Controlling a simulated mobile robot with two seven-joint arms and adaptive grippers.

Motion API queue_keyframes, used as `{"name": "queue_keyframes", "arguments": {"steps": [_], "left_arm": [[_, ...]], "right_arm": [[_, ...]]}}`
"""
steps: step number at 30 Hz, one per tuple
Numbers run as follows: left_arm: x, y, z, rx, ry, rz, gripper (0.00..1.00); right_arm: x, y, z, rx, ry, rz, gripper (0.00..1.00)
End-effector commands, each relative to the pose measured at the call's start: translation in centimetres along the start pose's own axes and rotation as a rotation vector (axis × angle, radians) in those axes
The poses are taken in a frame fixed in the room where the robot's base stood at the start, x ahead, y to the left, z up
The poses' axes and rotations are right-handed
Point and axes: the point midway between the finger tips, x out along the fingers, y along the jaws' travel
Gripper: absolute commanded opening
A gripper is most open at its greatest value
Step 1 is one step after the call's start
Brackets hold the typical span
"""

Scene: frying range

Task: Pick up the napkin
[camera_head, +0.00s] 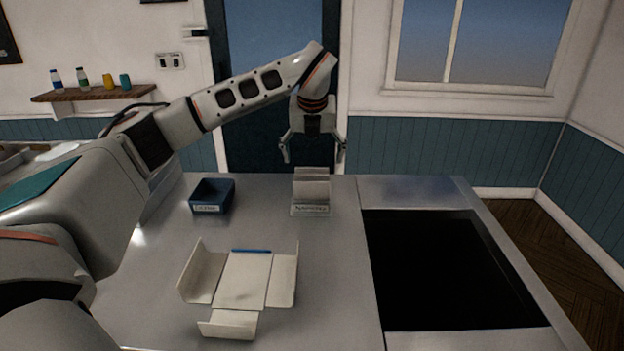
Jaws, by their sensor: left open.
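The napkins appear as a pale upright stack (312,187) in a small labelled holder (310,210) at the back middle of the steel counter. The label's lettering is too small to read surely. My left gripper (313,155) hangs above the stack, fingers pointing down and spread apart, one to each side. It is open, with nothing visible between the fingers. A gap seems to show between the fingertips and the stack, but depth is hard to tell. My right gripper is not in view.
A blue open bin (213,194) stands left of the holder. An unfolded pale carton (243,279) lies at the front middle. A dark recessed area (445,270) fills the counter's right side. Bare steel lies between the holder and carton.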

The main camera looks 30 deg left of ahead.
Motion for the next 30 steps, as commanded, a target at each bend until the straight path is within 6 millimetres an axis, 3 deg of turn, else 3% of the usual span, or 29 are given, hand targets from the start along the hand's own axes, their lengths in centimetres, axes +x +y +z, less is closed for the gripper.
{"name": "queue_keyframes", "arguments": {"steps": [15,24,28,30], "left_arm": [[6.2,0.5,0.0,-0.002,0.002,0.000,0.83],[6.5,0.5,0.1,-0.002,0.000,0.000,0.83],[6.5,0.4,0.1,-0.002,0.000,0.000,0.56],[6.5,0.5,0.1,-0.002,0.000,0.000,0.55]], "right_arm": [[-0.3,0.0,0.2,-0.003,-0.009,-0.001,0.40],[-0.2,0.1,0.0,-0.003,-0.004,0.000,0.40],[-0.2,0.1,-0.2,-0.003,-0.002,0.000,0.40],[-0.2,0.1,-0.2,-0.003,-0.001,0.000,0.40]]}}
